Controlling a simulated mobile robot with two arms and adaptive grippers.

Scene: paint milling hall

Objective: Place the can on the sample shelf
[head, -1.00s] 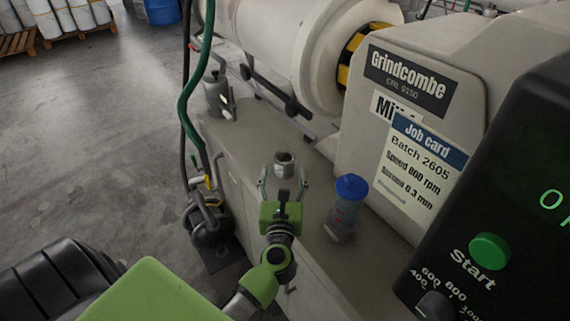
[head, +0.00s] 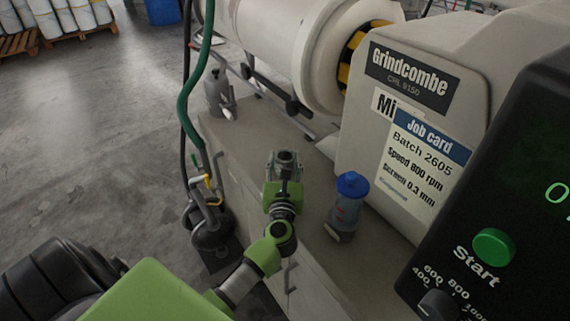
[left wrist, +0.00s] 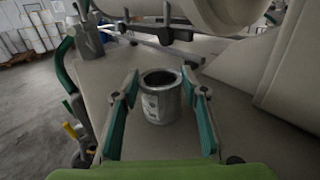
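The can (head: 286,158) is a small open-topped grey metal tin standing upright on the machine's bench top. In the left wrist view the can (left wrist: 160,104) shows a pale label and a dark inside. My left gripper (head: 284,172) is at the can, with one finger on each side of it. The fingers look spread, with narrow gaps to the can; contact is not visible. I cannot make out a sample shelf in these views. My right gripper is not in view.
A blue-capped bottle (head: 347,205) stands right of the can on the bench (head: 245,135). Green and black hoses (head: 190,100) hang left of the bench. A control panel (head: 500,200) fills the right.

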